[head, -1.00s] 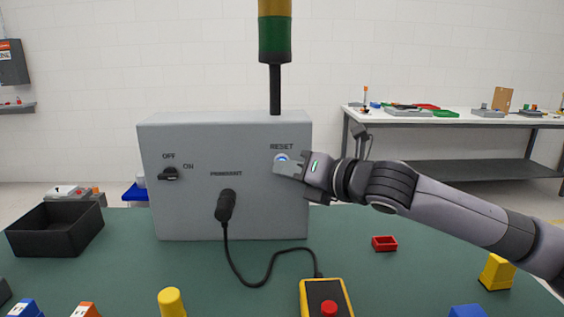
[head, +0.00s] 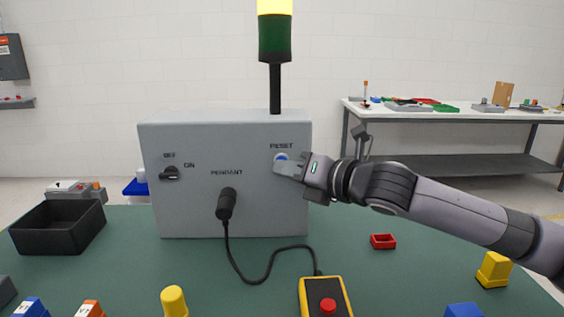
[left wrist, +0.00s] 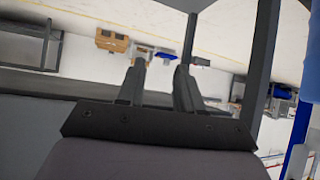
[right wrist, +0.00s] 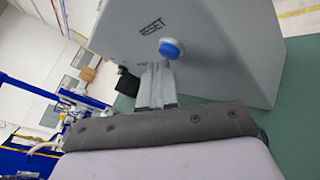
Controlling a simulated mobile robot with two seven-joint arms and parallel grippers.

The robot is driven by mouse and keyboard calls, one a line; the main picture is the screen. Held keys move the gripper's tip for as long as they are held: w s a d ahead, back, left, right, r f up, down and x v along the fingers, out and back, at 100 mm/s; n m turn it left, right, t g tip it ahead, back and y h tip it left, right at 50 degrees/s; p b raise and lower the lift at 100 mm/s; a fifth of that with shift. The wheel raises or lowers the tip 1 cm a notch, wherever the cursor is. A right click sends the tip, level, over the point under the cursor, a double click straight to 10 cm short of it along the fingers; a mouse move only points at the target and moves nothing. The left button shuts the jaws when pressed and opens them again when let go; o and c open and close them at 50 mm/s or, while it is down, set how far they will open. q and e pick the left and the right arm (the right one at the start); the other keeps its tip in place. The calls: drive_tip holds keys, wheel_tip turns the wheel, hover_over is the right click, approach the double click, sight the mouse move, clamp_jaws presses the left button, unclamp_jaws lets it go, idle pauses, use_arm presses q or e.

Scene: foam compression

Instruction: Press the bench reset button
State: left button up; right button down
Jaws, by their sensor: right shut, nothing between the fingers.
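The blue reset button (head: 281,157) sits under the RESET label on the front of the grey control box (head: 265,205). It also shows in the right wrist view (right wrist: 170,49). My right gripper (head: 279,167) is shut and empty, with its fingertips at the lower edge of the button. In the right wrist view the fingertips (right wrist: 157,70) appear just below the button; whether they touch it I cannot tell. My left gripper (left wrist: 161,68) shows only in the left wrist view, with its fingers apart and nothing between them.
A signal tower (head: 275,35) stands on the box, its yellow lamp lit. A black OFF/ON switch (head: 170,173) and a pendant plug (head: 226,204) are on the box front.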

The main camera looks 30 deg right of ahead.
drive_tip(key=shift+s+a, duration=0.45)
drive_tip(key=shift+s, duration=0.45)
drive_tip(key=shift+s+a, duration=0.4)
drive_tip(key=shift+s, duration=0.5)
drive_tip(key=shift+s+a, duration=0.45)
drive_tip(key=shift+s, duration=0.45)
